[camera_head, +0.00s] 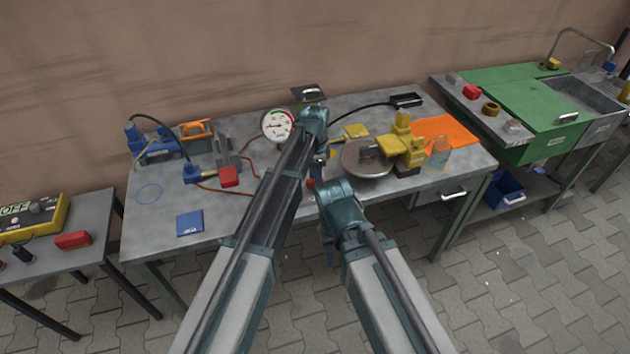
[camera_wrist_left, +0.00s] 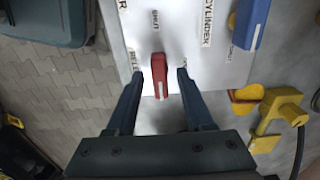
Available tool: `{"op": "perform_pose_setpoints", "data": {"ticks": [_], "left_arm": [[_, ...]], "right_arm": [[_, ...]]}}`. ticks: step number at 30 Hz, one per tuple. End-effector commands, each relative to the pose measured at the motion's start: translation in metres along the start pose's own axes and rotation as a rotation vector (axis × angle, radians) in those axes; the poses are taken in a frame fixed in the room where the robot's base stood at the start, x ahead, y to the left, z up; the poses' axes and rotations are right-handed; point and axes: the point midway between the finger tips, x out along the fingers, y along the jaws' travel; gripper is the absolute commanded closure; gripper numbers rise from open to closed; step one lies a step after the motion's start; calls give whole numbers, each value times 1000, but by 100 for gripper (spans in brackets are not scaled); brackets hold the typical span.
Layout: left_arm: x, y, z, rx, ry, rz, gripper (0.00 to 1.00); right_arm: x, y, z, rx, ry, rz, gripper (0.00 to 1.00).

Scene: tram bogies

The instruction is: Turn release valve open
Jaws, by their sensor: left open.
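In the left wrist view a red valve handle (camera_wrist_left: 160,76) with a white line stands on a pale panel (camera_wrist_left: 182,20), between the tips of my left gripper (camera_wrist_left: 160,73). The line points roughly toward the printed word SHUT. A partly covered label beside the handle seems to read RELEASE. The gripper's fingers are open, one on each side of the handle, with visible gaps. A blue handle (camera_wrist_left: 250,22) sits on the same panel near the word CYLINDER. In the head view my left gripper (camera_head: 320,160) is mostly hidden by its own arm.
The grey bench (camera_head: 160,215) holds a pressure gauge (camera_head: 277,125), a round metal disc (camera_head: 366,160) with yellow parts, an orange cloth (camera_head: 445,130) and red hoses. A side table (camera_head: 95,262) stands at left, a green-topped sink bench (camera_head: 525,100) at right. Paved floor is clear in front.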

Motion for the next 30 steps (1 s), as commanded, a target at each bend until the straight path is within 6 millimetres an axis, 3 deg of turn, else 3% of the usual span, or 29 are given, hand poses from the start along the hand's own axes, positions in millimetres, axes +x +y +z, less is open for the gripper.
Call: {"op": "perform_pose_setpoints", "data": {"ticks": [3, 9, 12, 23, 30], "left_arm": [[-1, 0, 0, 0, 0, 0, 51], [0, 0, 0, 0, 0, 0, 87], [0, 0, 0, 0, 0, 0, 100], [0, 0, 0, -16, 0, 0, 100], [0, 0, 0, -130, 0, 0, 100]], "right_arm": [[-1, 0, 0, 0, 0, 0, 50], [0, 0, 0, 0, 0, 0, 50], [0, 0, 0, 0, 0, 0, 50], [0, 0, 0, 0, 0, 0, 50], [0, 0, 0, 0, 0, 0, 50]]}}
